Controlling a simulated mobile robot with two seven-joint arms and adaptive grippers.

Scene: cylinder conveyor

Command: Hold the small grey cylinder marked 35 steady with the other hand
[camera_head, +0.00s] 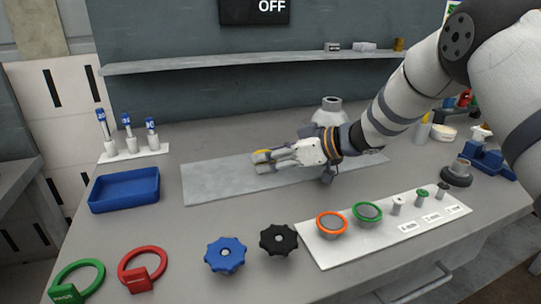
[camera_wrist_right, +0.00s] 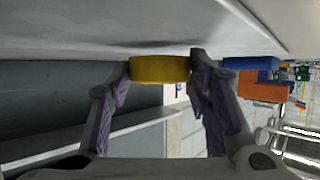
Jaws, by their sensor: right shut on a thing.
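My right gripper (camera_head: 268,161) reaches in from the right over the flat grey strip (camera_head: 215,182) in the middle of the table. It is shut on a yellow round piece (camera_head: 262,152), mostly hidden by the fingers in the head view. In the right wrist view the yellow piece (camera_wrist_right: 160,69) sits between the fingertips, close to a pale surface. I cannot make out a small grey cylinder marked 35 in either view. My left gripper is not in view.
A blue tray (camera_head: 125,190) stands at the left, below a rack of blue-topped tubes (camera_head: 130,148). Blue (camera_head: 226,256) and black (camera_head: 279,240) knobs and a white board (camera_head: 400,228) with rings and small pegs lie in front. A pale jar-like object (camera_head: 330,110) stands behind my right wrist.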

